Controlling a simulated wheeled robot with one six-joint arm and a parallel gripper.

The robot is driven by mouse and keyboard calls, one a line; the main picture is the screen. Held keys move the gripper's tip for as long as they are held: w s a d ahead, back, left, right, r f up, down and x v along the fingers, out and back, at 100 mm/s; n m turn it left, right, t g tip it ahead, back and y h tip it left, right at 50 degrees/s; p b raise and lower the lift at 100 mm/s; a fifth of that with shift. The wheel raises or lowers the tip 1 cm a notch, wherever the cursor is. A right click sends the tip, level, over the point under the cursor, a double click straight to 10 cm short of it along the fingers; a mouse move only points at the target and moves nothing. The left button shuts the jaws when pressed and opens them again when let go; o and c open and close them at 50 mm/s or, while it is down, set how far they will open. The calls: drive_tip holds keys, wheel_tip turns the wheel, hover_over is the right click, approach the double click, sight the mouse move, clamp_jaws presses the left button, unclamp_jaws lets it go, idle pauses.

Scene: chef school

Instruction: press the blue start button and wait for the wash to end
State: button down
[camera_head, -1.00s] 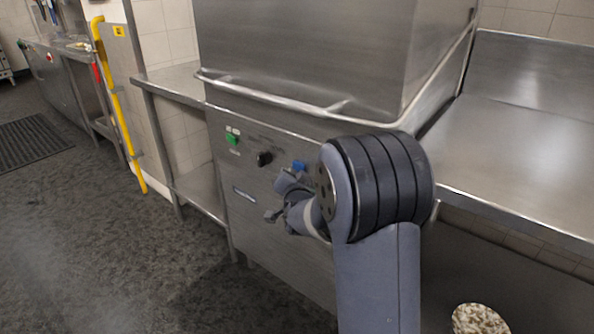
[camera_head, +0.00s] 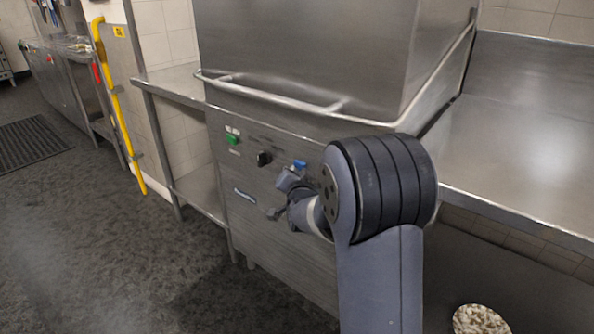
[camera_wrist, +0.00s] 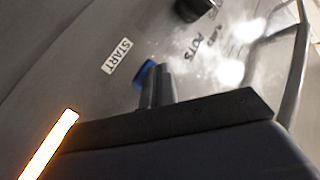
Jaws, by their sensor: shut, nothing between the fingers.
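The blue start button (camera_head: 300,164) is on the front panel of the steel dishwasher (camera_head: 262,215), right of a black knob (camera_head: 264,159) and a green button (camera_head: 232,139). In the wrist view the blue button (camera_wrist: 145,74) shows beside a START label (camera_wrist: 117,56). My gripper (camera_head: 284,182) is in front of the panel, close to the button. In the wrist view its shut fingers (camera_wrist: 157,88) partly cover the button; I cannot tell whether they touch it. The fingers hold nothing. The dishwasher's hood (camera_head: 300,50) is above the panel, with a bar handle (camera_head: 270,97) across its front.
A steel counter (camera_head: 520,150) extends to the right, and a lower steel table (camera_head: 175,85) stands on the left. A yellow pole (camera_head: 115,105) is by the wall. A speckled round object (camera_head: 478,320) is at the bottom right.

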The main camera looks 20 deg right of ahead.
drive_tip(key=shift+s+a, duration=0.55)
drive_tip(key=shift+a, duration=0.2)
drive_tip(key=shift+s+a, duration=0.75)
drive_tip(key=shift+a, duration=0.25)
drive_tip(key=shift+s+a, duration=0.7)
drive_tip(key=shift+a, duration=0.3)
drive_tip(key=shift+d, duration=0.1)
drive_tip(key=shift+w+d+r+p, duration=0.25)
drive_tip(key=shift+w+d+p, duration=0.6)
drive_tip(key=shift+p, duration=0.35)
drive_tip(key=shift+s+d+p, duration=0.1)
drive_tip(key=shift+p, duration=0.35)
